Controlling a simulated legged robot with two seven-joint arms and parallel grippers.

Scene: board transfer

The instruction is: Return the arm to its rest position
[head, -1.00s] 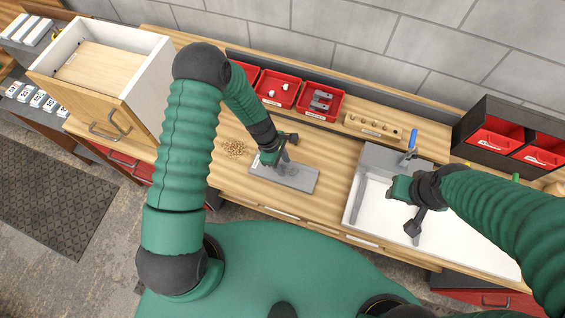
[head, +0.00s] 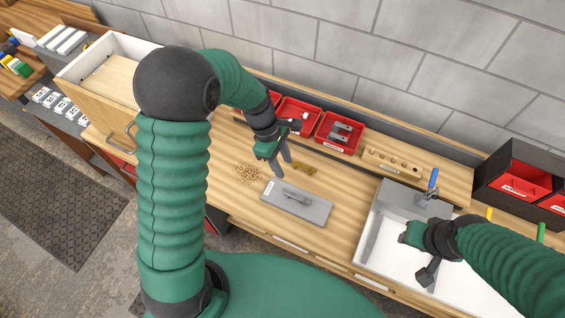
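My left arm comes in from the left, raised and bent at the elbow. Its gripper (head: 282,168) is above the bench, just behind a grey board (head: 312,213). Its two fingers point down, apart, with nothing between them. The board lies flat on the wooden bench and has a grey handle (head: 296,197) on top; the gripper is clear of it. My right gripper (head: 418,256) hangs over the white sink (head: 380,257) at the right. Its fingertips are hard to make out, and I see nothing held there.
Small tan pieces (head: 247,173) lie in a pile left of the board. A small brass-coloured item (head: 303,168) lies behind it. Red bins (head: 340,133) line the back ledge. A blue-handled tap (head: 432,182) stands behind the sink. An open drawer box (head: 100,85) is at the left.

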